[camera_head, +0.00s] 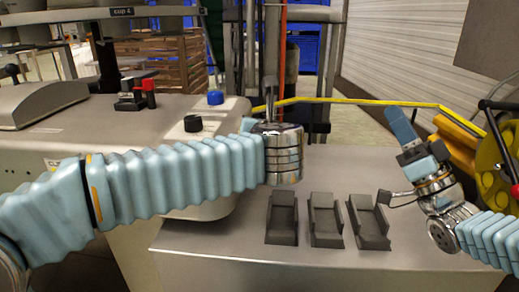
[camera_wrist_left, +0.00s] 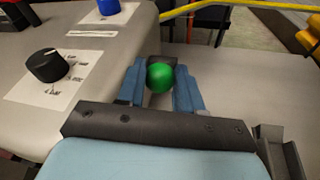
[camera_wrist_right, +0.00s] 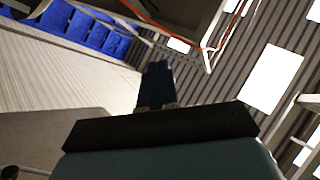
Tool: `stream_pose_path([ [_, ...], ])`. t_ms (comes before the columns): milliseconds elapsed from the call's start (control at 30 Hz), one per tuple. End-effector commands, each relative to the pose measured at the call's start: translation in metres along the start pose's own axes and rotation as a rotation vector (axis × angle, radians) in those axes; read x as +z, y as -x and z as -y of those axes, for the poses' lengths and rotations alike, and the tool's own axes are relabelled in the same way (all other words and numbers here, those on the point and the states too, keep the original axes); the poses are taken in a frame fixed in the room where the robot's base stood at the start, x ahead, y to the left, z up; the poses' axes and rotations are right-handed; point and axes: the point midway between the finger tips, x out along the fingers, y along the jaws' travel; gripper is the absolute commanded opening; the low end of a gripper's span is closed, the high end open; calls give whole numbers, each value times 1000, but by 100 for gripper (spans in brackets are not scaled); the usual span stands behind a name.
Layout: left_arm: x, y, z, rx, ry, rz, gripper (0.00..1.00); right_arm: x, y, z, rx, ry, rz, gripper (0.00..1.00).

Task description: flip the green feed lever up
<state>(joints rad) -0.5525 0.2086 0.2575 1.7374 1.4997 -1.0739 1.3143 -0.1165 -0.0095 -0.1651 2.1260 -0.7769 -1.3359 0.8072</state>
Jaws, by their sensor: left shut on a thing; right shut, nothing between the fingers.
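The green feed lever's round knob (camera_wrist_left: 160,77) shows in the left wrist view, between the two blue fingers of my left gripper (camera_wrist_left: 160,88). The fingers are shut on it, one on each side. A dark block shows right behind the knob. The lever's shaft is hidden. In the head view my left arm and wrist cover the lever, and the left fingers are hidden there. My right gripper (camera_head: 402,128) is shut and empty, raised above the right side of the table and pointing up. Its closed fingers (camera_wrist_right: 156,85) also show in the right wrist view.
A black knob (camera_head: 193,123) and a blue knob (camera_head: 215,97) sit on the grey machine left of the lever. Several dark holders (camera_head: 283,232) stand on the metal table (camera_head: 210,258). A yellow wheel (camera_head: 495,172) stands at the right, close to my right arm.

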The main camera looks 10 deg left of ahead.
Motion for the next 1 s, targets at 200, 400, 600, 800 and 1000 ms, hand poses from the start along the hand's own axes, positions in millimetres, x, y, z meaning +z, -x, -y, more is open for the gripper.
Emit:
stream_pose_path([
  [200,2,0,-1,1,1,4,0,158,35,116,-290,-613,274,0],
  [400,2,0,-1,1,1,4,0,221,96,215,-455,-1114,511,0],
  [600,2,0,-1,1,1,3,0,249,105,246,-404,-1356,514,0],
  [800,2,0,-1,1,1,3,0,269,69,219,-228,-1253,304,0],
  [1000,1,0,-1,1,1,3,0,283,44,188,-21,-1077,40,0],
])
